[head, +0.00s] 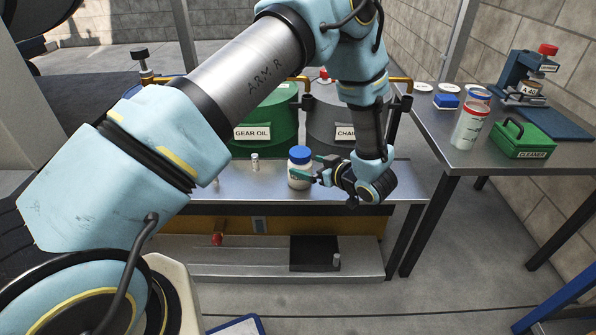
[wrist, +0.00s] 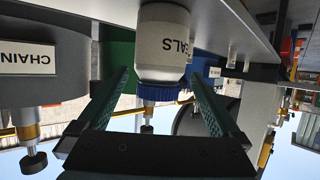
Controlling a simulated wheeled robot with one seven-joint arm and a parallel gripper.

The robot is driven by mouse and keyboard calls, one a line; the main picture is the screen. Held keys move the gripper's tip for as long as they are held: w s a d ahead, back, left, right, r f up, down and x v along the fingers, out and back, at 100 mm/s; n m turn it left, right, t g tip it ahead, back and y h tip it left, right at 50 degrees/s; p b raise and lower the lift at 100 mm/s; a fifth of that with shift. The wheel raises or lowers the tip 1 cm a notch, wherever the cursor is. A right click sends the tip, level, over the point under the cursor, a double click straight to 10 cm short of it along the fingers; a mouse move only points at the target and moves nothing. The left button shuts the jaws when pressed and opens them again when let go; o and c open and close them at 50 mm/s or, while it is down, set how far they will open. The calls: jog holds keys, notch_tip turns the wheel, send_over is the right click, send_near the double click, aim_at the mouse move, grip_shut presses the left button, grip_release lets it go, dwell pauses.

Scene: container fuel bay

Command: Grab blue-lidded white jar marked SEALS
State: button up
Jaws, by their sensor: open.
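The white jar with a blue lid (head: 300,168) stands upright on the steel bench shelf in the head view. In the wrist view, which is upside down, the jar (wrist: 163,50) shows the letters "ALS" on its label. My gripper (head: 314,170) is at the jar's right side, with its green fingers reaching toward it. In the wrist view my gripper (wrist: 160,90) is open, with one finger on each side of the jar's lid. I cannot tell whether either finger touches the jar.
Behind are the green GEAR OIL drum (head: 270,115) and grey CHAIN drum (head: 335,120). The right table (head: 445,145) holds a green CLEANER box (head: 525,138) and a white container (head: 470,127).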

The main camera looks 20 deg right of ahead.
jog(key=x, duration=0.8)
jog(key=shift+f, duration=0.25)
jog(key=shift+s, duration=0.1)
jog(key=shift+c, duration=0.2)
jog(key=c, duration=1.3)
